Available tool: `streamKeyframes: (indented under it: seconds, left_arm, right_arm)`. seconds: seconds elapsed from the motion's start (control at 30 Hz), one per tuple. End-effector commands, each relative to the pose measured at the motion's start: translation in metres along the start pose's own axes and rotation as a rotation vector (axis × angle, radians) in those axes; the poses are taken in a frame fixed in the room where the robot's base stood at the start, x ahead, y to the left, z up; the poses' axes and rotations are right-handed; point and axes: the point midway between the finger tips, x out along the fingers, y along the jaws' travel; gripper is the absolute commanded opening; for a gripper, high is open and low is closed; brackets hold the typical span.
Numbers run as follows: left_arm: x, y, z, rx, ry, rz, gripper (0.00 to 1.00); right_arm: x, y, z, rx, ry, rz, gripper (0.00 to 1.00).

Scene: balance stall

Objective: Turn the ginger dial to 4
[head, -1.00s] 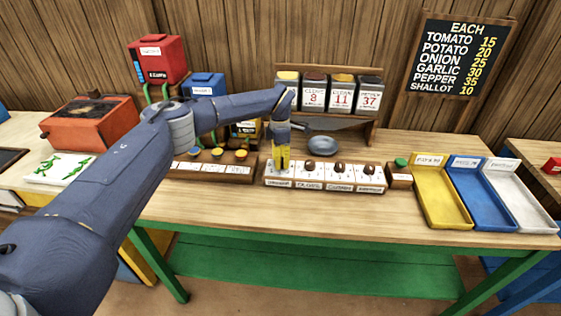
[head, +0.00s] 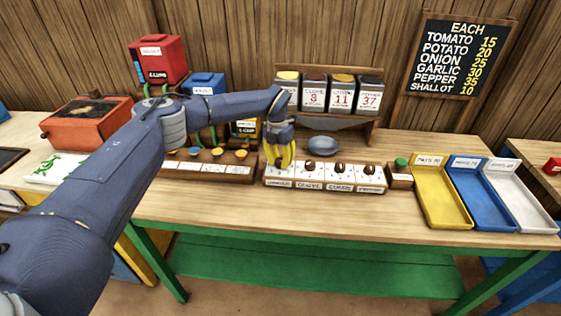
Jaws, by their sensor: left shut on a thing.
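A white dial board (head: 325,172) with a row of brown dials sits on the wooden counter. Its leftmost dial, which I take to be the ginger dial, is hidden under my left gripper (head: 279,165). The small label below that dial is too blurred to read surely. My left gripper points down with its yellow fingers shut on that dial. The dial's pointer and numbers are covered, so its setting cannot be read. The other dials on the board stand free to the right. My right gripper is not in view.
A jar rack (head: 328,99) stands behind the board, with a grey-blue pan (head: 322,145) between. A row of coloured knobs (head: 217,153) is at left. A green button box (head: 400,172) and yellow (head: 462,224), blue and white trays are at right.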

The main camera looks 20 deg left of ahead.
Motion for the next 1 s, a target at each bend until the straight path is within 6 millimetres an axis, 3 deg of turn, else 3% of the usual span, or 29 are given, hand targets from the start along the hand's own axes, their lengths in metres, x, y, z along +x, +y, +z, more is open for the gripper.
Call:
streamKeyframes:
  seconds: [0.5,1.0]
  left_arm:
    - [-0.0015,0.0016,0.0011,-0.451,-0.043,0.002,0.00]
    - [-0.0018,0.0026,0.0007,-0.674,-0.061,0.001,0.00]
  right_arm:
    - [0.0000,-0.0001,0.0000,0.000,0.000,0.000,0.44]
    - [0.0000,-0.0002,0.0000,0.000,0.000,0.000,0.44]
